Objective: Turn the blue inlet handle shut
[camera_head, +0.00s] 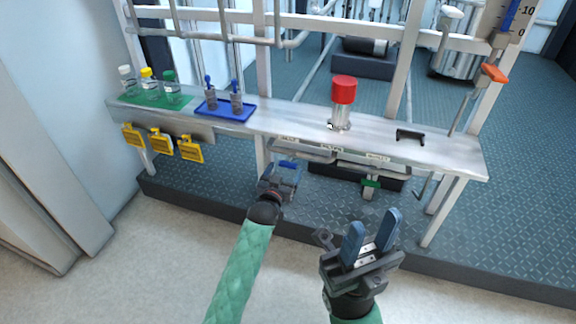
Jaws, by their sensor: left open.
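A small blue handle (287,163) shows just under the front edge of the steel bench (290,122), below a metal ledge. I take it to be the blue inlet handle; it is partly hidden by my gripper. My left gripper (282,175) is open, right at the handle and just below it. I cannot tell whether the fingers are around the handle or touching it. My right gripper (371,231) is open and empty, its blue-padded fingers apart, in front of the bench and well clear of it.
A green handle (370,184) hangs under the bench to the right. On top are a red-capped cylinder (342,100), a black bracket (410,135), a blue tray (226,111) and several bottles on a green mat (155,98). Yellow tags (160,142) hang at the left. A dark raised platform edge (480,279) runs below.

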